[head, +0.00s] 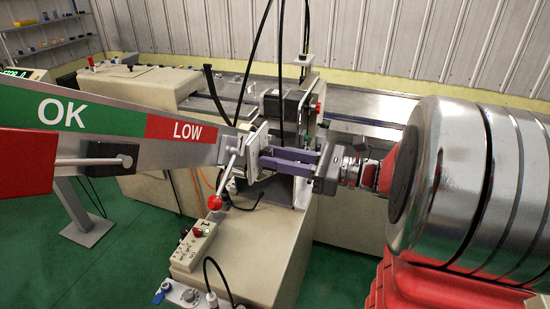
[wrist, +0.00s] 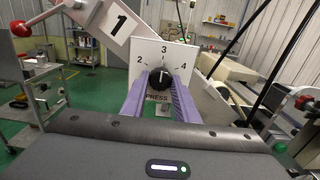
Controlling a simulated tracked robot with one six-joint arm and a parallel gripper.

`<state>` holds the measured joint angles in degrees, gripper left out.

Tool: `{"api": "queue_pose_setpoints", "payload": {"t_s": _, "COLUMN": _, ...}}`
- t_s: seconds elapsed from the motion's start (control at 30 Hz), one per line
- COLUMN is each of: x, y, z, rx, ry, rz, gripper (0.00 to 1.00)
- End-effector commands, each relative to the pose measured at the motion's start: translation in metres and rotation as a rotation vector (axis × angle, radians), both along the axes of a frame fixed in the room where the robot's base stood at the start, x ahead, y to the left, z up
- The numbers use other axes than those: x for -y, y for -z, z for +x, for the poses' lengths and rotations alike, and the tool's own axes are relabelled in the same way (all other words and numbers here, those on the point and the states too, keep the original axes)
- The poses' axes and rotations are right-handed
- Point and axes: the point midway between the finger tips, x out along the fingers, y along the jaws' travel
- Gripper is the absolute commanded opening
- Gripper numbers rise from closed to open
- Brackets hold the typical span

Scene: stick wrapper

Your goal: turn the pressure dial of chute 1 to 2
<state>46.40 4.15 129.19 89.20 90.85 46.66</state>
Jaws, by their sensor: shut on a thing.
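The pressure dial's black knob (wrist: 158,80) stands on a white plate (wrist: 171,53) marked 2, 3 and 4, with "PRESS" below. Its white mark points up, close to the 3. A white panel with a large "1" (wrist: 121,23) is at the upper left of the plate. My gripper (wrist: 159,88) has its purple fingers on both sides of the knob, shut on it. In the head view my gripper (head: 267,158) reaches from the right to the plate (head: 257,141), seen edge-on there; the knob is hard to make out.
A lever with a red ball (head: 215,202) hangs just left of the plate. The long OK/LOW gauge board (head: 110,118) fills the left. A control box (head: 194,246) sits below, with black cables around the machine (head: 285,105).

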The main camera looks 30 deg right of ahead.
Motion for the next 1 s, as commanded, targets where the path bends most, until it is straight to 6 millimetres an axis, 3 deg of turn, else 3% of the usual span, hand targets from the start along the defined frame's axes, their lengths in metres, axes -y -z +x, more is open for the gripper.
{"api": "queue_pose_setpoints", "payload": {"t_s": 0.03, "x": -0.0065, "y": 0.0, "z": -0.0001, "rx": -0.001, "ry": -0.002, "rz": -0.001, "gripper": 0.05}}
{"api": "queue_pose_setpoints", "payload": {"t_s": 0.47, "x": -0.0003, "y": 0.0003, "z": -0.0004, "rx": 0.054, "ry": -0.002, "rz": -0.055, "gripper": 0.05}}
{"api": "queue_pose_setpoints", "payload": {"t_s": 1.0, "x": 0.0008, "y": 0.0005, "z": 0.0, "rx": 0.349, "ry": -0.001, "rz": -0.354, "gripper": 0.05}}
